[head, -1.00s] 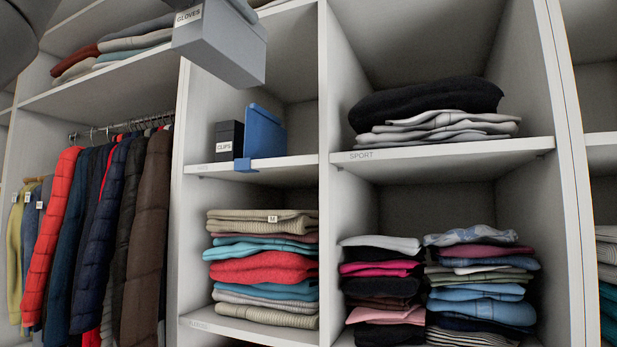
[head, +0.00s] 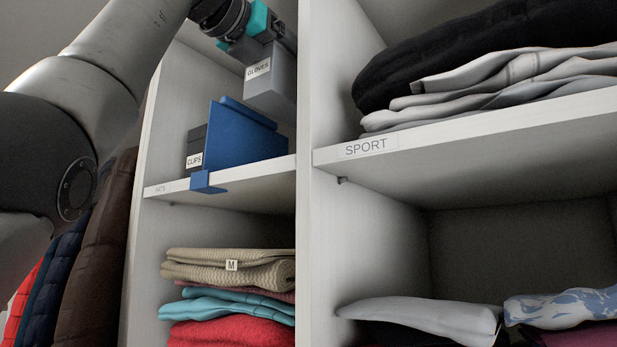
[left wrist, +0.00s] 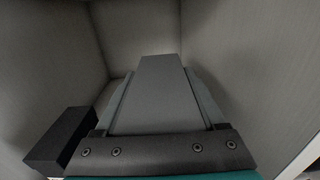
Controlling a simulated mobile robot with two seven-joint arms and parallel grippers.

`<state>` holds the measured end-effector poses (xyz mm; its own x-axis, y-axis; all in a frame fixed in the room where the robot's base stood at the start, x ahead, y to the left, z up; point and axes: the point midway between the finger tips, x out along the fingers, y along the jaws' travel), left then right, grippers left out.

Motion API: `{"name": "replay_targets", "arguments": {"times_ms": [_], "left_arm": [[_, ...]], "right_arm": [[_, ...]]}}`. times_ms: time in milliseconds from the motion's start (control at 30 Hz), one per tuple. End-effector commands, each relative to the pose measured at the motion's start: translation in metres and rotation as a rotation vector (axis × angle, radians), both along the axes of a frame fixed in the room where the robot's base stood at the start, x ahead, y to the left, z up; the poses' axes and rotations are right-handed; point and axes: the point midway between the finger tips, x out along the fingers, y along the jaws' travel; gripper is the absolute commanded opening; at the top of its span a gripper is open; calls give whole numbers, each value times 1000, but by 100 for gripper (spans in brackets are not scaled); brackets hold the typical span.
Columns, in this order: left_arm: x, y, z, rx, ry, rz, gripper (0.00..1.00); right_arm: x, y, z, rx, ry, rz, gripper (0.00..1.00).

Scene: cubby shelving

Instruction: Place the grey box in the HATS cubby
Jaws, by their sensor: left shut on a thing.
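The grey box (head: 272,90) carries a GLOVES label and is held up in the cubby whose shelf edge reads HATS (head: 162,189). It is above and right of a blue angled divider (head: 235,137), and its underside shows above the shelf. The post hides its right edge. My left gripper (head: 264,32) is shut on the box from above. The left wrist view shows the box (left wrist: 155,75) between the fingers, with the cubby walls around it. My right gripper is not in view.
A black box (head: 195,150) labelled CLIPS stands left of the divider and shows in the left wrist view (left wrist: 62,140). The divider's clip hangs over the shelf's front edge. The SPORT shelf (head: 365,149) with folded clothes is right of the post; folded clothes lie below.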

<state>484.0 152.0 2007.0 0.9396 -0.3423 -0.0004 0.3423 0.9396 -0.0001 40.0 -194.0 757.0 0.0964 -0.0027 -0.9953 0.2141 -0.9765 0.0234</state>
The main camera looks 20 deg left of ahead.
Motion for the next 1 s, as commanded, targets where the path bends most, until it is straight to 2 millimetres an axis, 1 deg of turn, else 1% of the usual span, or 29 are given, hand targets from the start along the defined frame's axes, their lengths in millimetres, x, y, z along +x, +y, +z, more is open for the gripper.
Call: {"name": "replay_targets", "arguments": {"times_ms": [267, 533, 800, 1000], "left_arm": [[2, 0, -13, 1, 0, -2, 0], [1, 0, -31, 0, 0, 1, 0], [0, 0, -54, -1, 0, 1, 0], [0, 1, -63, -1, -1, 1, 0]], "right_arm": [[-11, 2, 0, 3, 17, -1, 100], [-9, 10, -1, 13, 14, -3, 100], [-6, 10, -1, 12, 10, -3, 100], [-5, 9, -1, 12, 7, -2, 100]]}}
